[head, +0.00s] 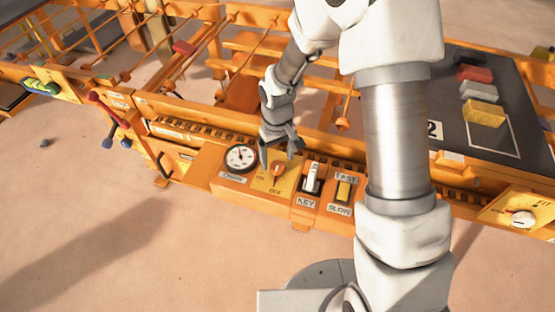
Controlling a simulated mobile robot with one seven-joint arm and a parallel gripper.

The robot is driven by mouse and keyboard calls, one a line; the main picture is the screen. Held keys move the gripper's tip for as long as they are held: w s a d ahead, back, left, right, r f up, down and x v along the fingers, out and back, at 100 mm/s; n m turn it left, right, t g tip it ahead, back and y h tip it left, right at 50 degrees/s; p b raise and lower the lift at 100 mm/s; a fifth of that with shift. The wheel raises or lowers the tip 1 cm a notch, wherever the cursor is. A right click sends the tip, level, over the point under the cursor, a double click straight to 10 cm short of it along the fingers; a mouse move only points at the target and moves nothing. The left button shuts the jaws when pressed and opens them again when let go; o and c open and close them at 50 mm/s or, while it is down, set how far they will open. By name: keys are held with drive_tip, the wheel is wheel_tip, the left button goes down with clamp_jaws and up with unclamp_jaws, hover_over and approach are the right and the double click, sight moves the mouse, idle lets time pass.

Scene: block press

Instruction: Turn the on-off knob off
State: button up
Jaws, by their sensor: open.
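The on-off knob (277,172) is a small orange knob on a yellow plate (265,186) of the orange control panel. Small lettering stands beside and below it, with "OFF" below. The knob's exact pointing direction is hard to tell at this size. My gripper (279,150) is open, with its grey fingers just above and around the top of the knob. I cannot tell whether a finger touches the knob.
A round gauge (241,157) stands left of the knob. A white key switch (311,177) and a yellow fast-slow switch (343,190) stand to the right. A dark board (455,130) holds coloured blocks. Rails lie behind the panel; the floor in front is clear.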

wheel_tip(320, 180, up, 15)
drive_tip(key=p, duration=0.3)
drive_tip(key=shift+r, duration=0.1)
wheel_tip(320, 180, up, 10)
drive_tip(key=f+m+t+p, duration=0.1)
drive_tip(key=p, duration=0.2)
hover_over(277, 166)
drive_tip(key=s+d, duration=0.2)
drive_tip(key=d, duration=0.2)
drive_tip(key=s+d+r+m+t+p, duration=0.2)
drive_tip(key=s+d+r+p, duration=0.2)
drive_tip(key=s+r, duration=0.4)
drive_tip(key=s+d+r+m+t+p, duration=0.2)
drive_tip(key=s+d+r+p, duration=0.2)
drive_tip(key=s+r, duration=0.4)
drive_tip(key=shift+s+d+r+t, duration=0.3)
drive_tip(key=shift+s+r, duration=0.1)
drive_tip(key=shift+r, duration=1.4)
